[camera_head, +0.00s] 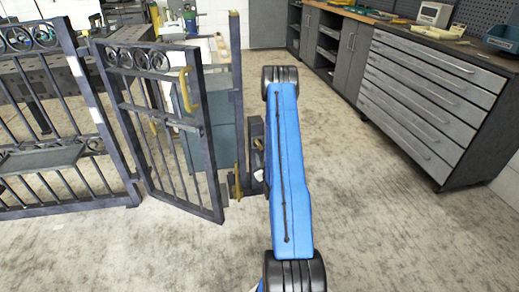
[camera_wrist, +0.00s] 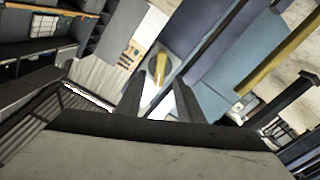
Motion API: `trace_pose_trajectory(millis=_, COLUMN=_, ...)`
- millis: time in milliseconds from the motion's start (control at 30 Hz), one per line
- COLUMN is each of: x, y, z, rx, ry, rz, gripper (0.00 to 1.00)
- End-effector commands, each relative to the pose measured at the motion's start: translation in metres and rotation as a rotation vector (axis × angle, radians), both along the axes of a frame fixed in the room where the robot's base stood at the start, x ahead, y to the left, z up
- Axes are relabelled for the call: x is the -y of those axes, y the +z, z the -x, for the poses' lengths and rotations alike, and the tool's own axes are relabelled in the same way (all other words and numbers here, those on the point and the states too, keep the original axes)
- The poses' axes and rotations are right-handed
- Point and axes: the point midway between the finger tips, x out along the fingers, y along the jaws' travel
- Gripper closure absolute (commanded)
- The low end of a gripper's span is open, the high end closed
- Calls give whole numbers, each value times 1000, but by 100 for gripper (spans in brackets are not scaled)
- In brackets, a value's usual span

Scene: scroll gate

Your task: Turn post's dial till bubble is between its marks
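The dark post (camera_head: 237,100) stands upright beside the open-barred gate leaf (camera_head: 165,130) in the head view. My gripper (camera_wrist: 158,82) is open. Its two dark fingers stand either side of the knob in the picture, with the knob seemingly beyond the tips; contact cannot be told.
A fixed scrollwork fence panel (camera_head: 40,120) stands left of the gate leaf, which has a yellow handle (camera_head: 188,90). A grey drawer cabinet (camera_head: 430,100) stands at the right. The concrete floor (camera_head: 390,240) between arm and cabinet is clear.

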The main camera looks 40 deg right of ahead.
Motion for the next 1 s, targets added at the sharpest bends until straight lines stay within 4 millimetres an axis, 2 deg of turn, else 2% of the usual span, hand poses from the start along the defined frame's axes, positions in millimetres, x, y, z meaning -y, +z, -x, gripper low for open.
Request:
trace_pose_trajectory(millis=100, x=11, y=1, z=-19, rx=3, ry=1, rz=2, gripper=66)
trace_pose_trajectory(millis=333, x=27, y=0, z=-45, rx=1, ry=2, rz=1, gripper=66)
trace_pose_trajectory(millis=533, x=33, y=0, z=-54, rx=0, ry=1, rz=0, gripper=66)
trace_pose_trajectory(millis=800, x=33, y=0, z=-55, rx=0, ry=1, rz=0, gripper=66)
trace_pose_trajectory(millis=833, x=33, y=0, z=-55, rx=0, ry=1, rz=0, gripper=68)
trace_pose_trajectory(millis=967, x=33, y=0, z=-55, rx=0, ry=1, rz=0, gripper=99)
trace_pose_trajectory(millis=1000, x=33, y=0, z=-55, rx=0, ry=1, rz=-1, gripper=100)
